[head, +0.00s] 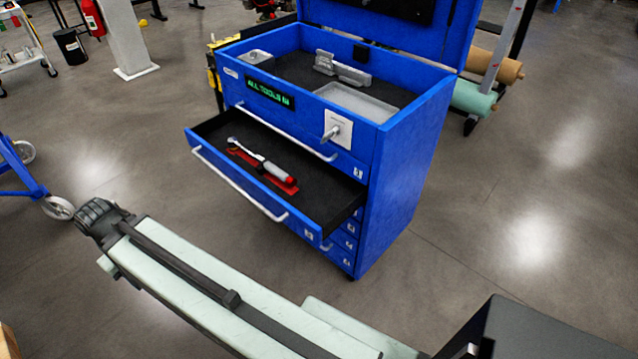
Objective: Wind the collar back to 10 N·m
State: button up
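A torque wrench (262,159) lies in the open top drawer (335,192) of a blue tool cabinet (408,165). Its ratchet head points to the upper left, and its grey grip with a red end points to the lower right. A red patch shows under and beside it. The collar and its scale are too small to read. My arm reaches from the lower right to the left, in front of the drawer. Its dark end (100,215) is left of and apart from the drawer. I cannot make out fingers there or anything held.
A green-lettered display (269,91) is on the cabinet front, beside a white plate with a knob (338,129). The cabinet's top tray holds grey metal parts (342,68). A blue wheeled frame (28,180) stands at the left.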

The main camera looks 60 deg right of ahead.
aim_at(291, 181)
jog(key=z, duration=0.3)
jog(key=k, duration=1.3)
jog(key=u, duration=0.55)
jog(key=i, duration=1)
jog(key=z, duration=0.05)
